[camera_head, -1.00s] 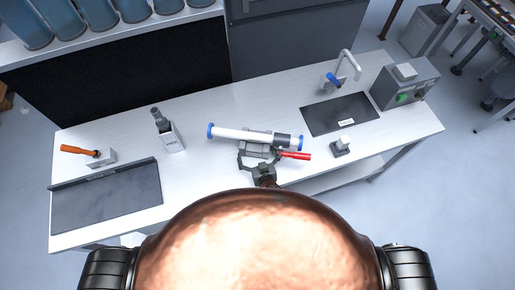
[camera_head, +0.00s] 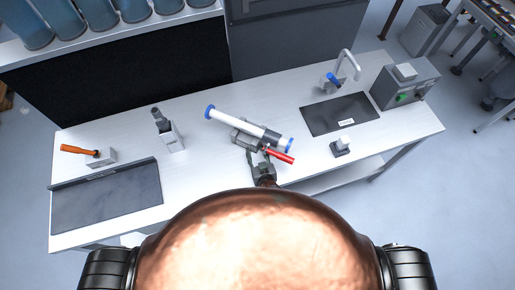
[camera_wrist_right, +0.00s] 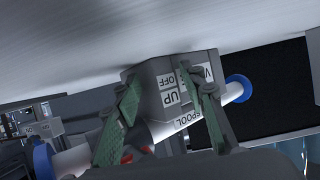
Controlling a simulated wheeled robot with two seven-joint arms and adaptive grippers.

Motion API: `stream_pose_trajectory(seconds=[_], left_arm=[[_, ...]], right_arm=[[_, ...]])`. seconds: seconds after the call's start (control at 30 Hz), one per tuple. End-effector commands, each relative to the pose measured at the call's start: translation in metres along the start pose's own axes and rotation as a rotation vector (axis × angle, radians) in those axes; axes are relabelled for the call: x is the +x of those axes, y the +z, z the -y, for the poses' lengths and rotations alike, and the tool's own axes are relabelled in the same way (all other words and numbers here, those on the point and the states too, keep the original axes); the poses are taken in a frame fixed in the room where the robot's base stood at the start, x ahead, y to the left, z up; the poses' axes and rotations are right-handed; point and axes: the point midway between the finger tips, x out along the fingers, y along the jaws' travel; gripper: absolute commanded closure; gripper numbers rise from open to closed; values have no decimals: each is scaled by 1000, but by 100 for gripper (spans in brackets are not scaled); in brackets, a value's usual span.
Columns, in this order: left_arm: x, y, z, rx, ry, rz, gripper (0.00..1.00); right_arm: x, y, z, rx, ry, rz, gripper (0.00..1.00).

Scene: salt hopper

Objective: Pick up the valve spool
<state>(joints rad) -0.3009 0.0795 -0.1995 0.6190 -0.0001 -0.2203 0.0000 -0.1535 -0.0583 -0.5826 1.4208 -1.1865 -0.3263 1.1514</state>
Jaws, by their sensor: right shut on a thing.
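The valve spool (camera_head: 226,118) is a white tube with blue ends, a dark band near its right end, a grey block and a red handle (camera_head: 279,155). It lies slantwise over the middle of the bench, its right end nearer me. In the wrist view its white tube (camera_wrist_right: 233,92) runs behind the grey block, with labels reading "UP", "OFF" and "SPOOL". My right gripper (camera_head: 262,160) is at the near side of the block. My left gripper is out of view.
A dark mat (camera_head: 342,114) lies right of the spool, with a small grey block (camera_head: 341,147) in front and a tap (camera_head: 348,66) behind. A grey box (camera_head: 404,86) stands at the right. A bottle-like item (camera_head: 168,133) and a dark tray (camera_head: 108,198) are left.

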Motion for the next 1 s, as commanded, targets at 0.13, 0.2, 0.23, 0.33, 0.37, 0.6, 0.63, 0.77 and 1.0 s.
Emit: stream_pose_trajectory(seconds=[0.13,0.2,0.23,0.33,0.37,0.6,0.63,0.77,1.0], left_arm=[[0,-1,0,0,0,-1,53],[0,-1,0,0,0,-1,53],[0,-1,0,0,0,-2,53],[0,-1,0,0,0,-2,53],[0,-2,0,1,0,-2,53],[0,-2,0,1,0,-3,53],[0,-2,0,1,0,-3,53],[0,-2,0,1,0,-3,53],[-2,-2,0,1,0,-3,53]], right_arm=[[0,-1,0,0,0,-1,83],[0,-1,0,0,0,-2,87],[0,-1,0,0,0,-2,90],[0,-1,0,0,0,-2,96],[0,-1,0,0,-1,-2,98],[0,-1,0,0,-1,-2,100],[0,-1,0,0,-1,-2,100],[0,-4,1,0,-2,-6,100],[-1,-6,1,1,-2,-7,100]])
